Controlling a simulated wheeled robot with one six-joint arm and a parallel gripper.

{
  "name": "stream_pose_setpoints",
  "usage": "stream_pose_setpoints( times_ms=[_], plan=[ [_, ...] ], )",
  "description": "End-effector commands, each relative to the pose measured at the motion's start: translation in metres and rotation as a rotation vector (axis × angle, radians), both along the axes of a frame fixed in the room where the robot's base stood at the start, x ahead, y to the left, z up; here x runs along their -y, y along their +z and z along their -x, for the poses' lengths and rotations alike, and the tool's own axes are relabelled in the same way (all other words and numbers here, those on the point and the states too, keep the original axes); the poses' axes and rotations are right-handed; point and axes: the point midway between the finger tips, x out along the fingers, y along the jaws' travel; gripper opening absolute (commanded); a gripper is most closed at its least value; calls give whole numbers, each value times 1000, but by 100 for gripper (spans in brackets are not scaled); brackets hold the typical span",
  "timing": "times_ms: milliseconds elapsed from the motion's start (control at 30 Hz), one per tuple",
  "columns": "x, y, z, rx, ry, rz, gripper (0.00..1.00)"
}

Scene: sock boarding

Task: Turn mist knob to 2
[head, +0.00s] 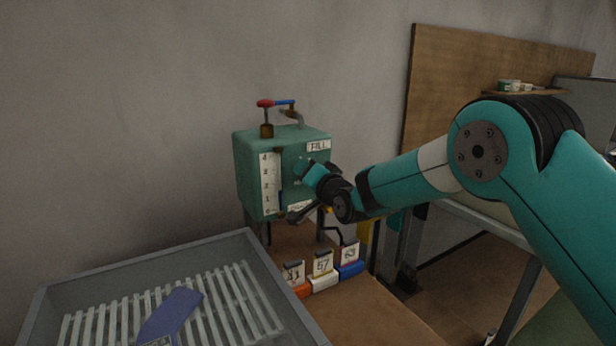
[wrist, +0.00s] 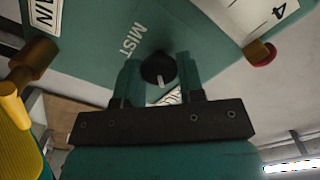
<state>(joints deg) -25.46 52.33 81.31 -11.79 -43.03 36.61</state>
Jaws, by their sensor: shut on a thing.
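The mist knob (wrist: 158,68) is a round black knob with a white pointer line, on the green box face beside the word MIST in the wrist view. My gripper (wrist: 160,82) is shut on the knob, one finger on each side of it. In the head view the green box (head: 250,165) stands against the wall, and my gripper (head: 303,168) reaches its front face. There my gripper and wrist hide the knob. Some dial marks beside the knob are partly covered by a finger, and I cannot read its setting.
A red and blue lever (head: 275,103) tops the box. A white level gauge (head: 270,183) is on its front. Number cards (head: 322,264) in coloured holders stand below. A grey slatted tray (head: 75,270) holding a blue sock-shaped board (head: 170,315) is at lower left.

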Motion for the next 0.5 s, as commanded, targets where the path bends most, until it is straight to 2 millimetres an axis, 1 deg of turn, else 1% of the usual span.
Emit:
stream_pose_setpoints(
  times_ms=[400,433,467,500],
  plan=[
    [1,0,-1,-3,-2,-4,12],
    [1,0,-1,-3,-2,-4,43],
    [1,0,-1,-3,-2,-4,50],
    [1,0,-1,-3,-2,-4,59]
  ],
)
